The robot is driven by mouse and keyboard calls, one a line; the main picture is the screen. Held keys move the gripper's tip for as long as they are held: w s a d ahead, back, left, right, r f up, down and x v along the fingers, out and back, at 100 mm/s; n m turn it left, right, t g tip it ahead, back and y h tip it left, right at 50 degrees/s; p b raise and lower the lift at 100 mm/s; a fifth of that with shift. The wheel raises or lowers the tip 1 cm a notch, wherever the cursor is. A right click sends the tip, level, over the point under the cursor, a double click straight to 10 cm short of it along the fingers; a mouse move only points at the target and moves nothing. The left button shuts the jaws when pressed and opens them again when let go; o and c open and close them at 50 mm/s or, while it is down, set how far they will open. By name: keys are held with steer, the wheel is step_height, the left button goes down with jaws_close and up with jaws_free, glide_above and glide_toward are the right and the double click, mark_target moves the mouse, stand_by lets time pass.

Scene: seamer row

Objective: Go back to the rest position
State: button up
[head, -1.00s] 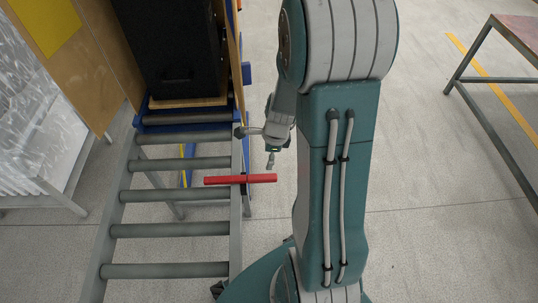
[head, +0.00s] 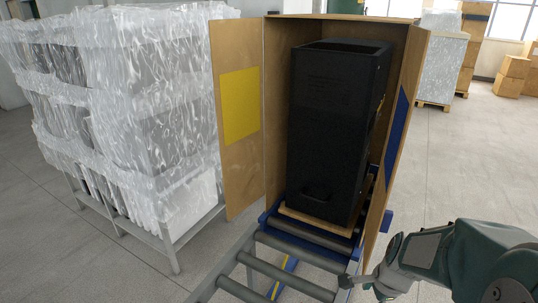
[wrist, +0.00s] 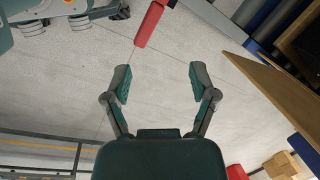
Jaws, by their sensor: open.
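My gripper (wrist: 158,85) is open and empty in the wrist view, its two fingers apart over bare floor. In the head view my arm comes in from the lower right, and the gripper end (head: 362,284) is beside the roller conveyor, partly cut off by the frame's bottom. A red bar (wrist: 150,22) lies ahead of the fingers in the wrist view, apart from them.
A roller conveyor (head: 286,269) runs to an open wooden cabinet (head: 276,95) holding a tall black bin (head: 334,125). A rack of plastic-wrapped goods (head: 150,120) stands at left. Cardboard boxes (head: 513,75) stand far right.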

steer(key=s+a+r+n+t, duration=0.1)
steer(key=s+a+r+n, duration=0.1)
steer(key=r+n, duration=0.3)
steer(key=s+a+r+n+t, duration=0.1)
steer(key=s+a+r+n, duration=0.2)
steer(key=s+r+n, duration=0.2)
steer(key=s+a+r+n+t+h, duration=0.1)
steer(key=s+a+r+n, duration=0.2)
steer(key=r+n, duration=0.3)
steer(key=shift+s+a+r+n+t, duration=0.2)
steer(key=shift+s+n+t, duration=0.1)
steer(key=shift+s+n, duration=0.4)
steer(key=shift+w, duration=0.1)
stand_by(2.1)
